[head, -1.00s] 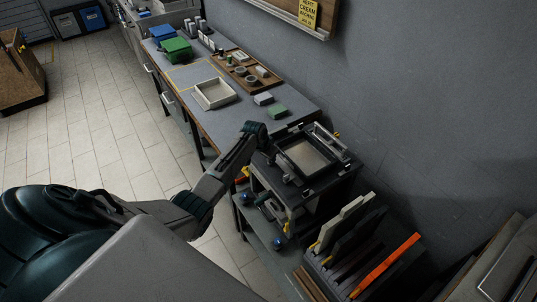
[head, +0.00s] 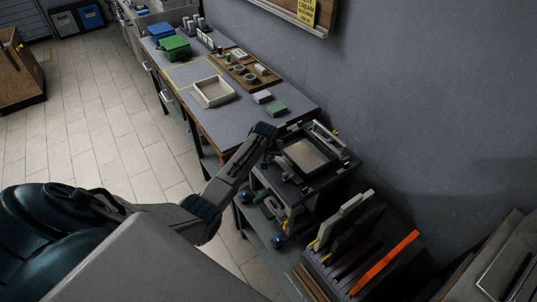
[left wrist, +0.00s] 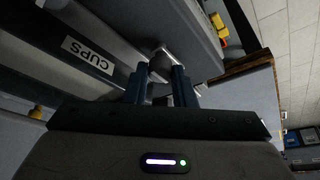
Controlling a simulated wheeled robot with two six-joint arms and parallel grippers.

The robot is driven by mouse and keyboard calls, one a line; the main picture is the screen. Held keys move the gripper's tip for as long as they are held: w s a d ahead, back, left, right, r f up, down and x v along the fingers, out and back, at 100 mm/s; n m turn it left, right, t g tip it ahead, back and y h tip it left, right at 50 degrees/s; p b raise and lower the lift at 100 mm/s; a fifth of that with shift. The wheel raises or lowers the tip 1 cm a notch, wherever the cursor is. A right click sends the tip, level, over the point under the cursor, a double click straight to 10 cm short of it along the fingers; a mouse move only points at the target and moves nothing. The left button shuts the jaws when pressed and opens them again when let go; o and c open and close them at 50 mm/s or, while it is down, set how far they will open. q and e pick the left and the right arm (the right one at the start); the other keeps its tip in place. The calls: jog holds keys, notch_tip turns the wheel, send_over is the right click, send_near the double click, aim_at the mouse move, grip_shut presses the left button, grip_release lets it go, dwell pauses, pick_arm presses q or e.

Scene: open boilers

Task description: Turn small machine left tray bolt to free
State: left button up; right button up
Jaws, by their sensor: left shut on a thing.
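The small machine (head: 338,171) is a dark box with a light tray-like top, standing at the end of the workbench in the head view. My left arm reaches over its left side, and my left gripper (head: 272,163) is small and dark there. In the left wrist view the left gripper (left wrist: 160,88) has its two fingers around a round grey bolt head (left wrist: 160,64) at the edge of the machine. A "CUPS" label (left wrist: 88,55) shows on the machine's dark face to the left. The bolt's shaft is hidden. My right gripper is not in view.
The workbench (head: 240,118) carries a white tray (head: 213,92), a wooden board with small parts (head: 245,68) and green and blue boxes. A rack with upright panels, one orange (head: 385,262), stands close to the machine.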

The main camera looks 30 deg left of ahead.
pick_arm(q)
grip_shut()
jog(key=o, duration=1)
grip_release()
jog(key=shift+s+r, duration=0.1)
jog(key=shift+r, duration=0.25)
jog(key=shift+b+v, duration=1.45)
jog(key=shift+v, duration=3.6)
jog(key=shift+s+d+f, duration=0.1)
jog(key=shift+s+f, duration=0.05)
jog(key=shift+s, duration=0.05)
